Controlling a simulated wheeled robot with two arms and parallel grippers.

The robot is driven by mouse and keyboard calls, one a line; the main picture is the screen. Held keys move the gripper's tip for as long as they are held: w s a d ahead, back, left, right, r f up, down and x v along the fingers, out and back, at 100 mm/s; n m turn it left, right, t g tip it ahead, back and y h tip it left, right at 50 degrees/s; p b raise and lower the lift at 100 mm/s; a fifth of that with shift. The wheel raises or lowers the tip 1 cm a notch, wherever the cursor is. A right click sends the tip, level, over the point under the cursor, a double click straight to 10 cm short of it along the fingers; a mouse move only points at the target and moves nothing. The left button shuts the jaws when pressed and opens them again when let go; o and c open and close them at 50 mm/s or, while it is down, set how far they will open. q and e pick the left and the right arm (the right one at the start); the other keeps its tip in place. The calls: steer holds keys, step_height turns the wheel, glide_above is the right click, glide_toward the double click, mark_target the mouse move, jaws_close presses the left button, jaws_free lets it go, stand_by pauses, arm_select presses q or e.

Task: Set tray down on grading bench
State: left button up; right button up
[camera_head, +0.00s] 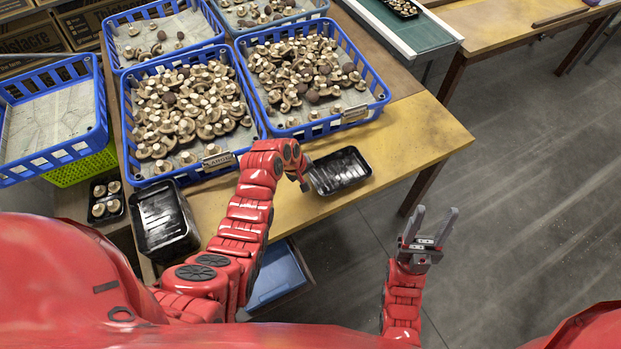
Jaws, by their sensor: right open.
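My right gripper (430,228) is open and empty, over the floor in front of the bench, apart from the tray.
Blue crates of mushrooms (262,115) fill the bench behind. A stack of black trays (163,220) stands at the bench's left front, beside a small tray with mushrooms (97,210). A green conveyor (420,30) is at the back. Bench room right of the tray is clear.

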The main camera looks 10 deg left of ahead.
arm_select(q)
steer(key=shift+r, duration=0.1)
steer(key=p+v, duration=0.2)
steer(key=v, duration=1.5)
steer(key=shift+p, duration=0.35)
